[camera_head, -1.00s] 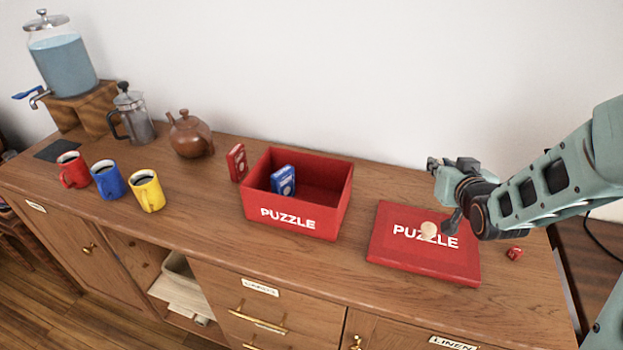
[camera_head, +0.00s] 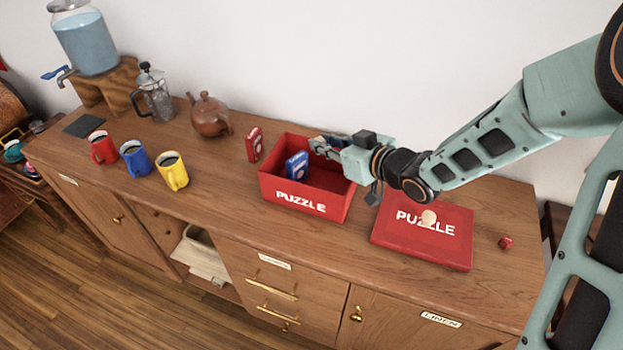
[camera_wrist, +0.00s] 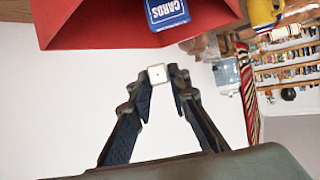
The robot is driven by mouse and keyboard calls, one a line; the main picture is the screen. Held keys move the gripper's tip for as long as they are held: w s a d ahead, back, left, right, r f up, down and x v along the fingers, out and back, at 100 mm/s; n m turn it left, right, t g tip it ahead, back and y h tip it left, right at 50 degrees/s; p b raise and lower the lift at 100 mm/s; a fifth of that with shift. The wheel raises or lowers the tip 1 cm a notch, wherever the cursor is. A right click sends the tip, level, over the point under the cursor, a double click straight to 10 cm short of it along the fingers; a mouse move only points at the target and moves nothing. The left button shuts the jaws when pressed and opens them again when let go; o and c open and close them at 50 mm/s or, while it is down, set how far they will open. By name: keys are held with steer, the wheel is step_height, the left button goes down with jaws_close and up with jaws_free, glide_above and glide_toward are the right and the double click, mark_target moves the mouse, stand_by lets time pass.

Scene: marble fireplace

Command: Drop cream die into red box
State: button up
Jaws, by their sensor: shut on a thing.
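The cream die (camera_wrist: 157,74) shows in the wrist view as a small pale cube with a dark dot, held between the fingertips of my gripper (camera_wrist: 160,78). In the head view my gripper (camera_head: 318,144) is over the back right part of the open red box (camera_head: 300,201), marked PUZZLE. The red box also shows in the wrist view (camera_wrist: 100,25). A blue card pack (camera_head: 297,165) stands inside the box at its left; its CARDS label shows in the wrist view (camera_wrist: 165,12).
A red PUZZLE lid (camera_head: 420,250) lies right of the box with a round cream thing (camera_head: 429,218) on it. A red die (camera_head: 506,242) lies beyond it. A red card pack (camera_head: 254,144), teapot (camera_head: 209,115) and three mugs (camera_head: 136,158) stand to the left.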

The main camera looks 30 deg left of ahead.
step_height(320, 180, down, 4)
steer(key=b, duration=0.3)
steer(key=shift+f, duration=0.25)
steer(key=o, duration=0.9)
steer(key=shift+c, duration=0.2)
steer(key=shift+r, duration=0.1)
steer(key=v, duration=1.2)
steer(key=shift+w+r, duration=0.1)
steer(key=shift+w, duration=0.05)
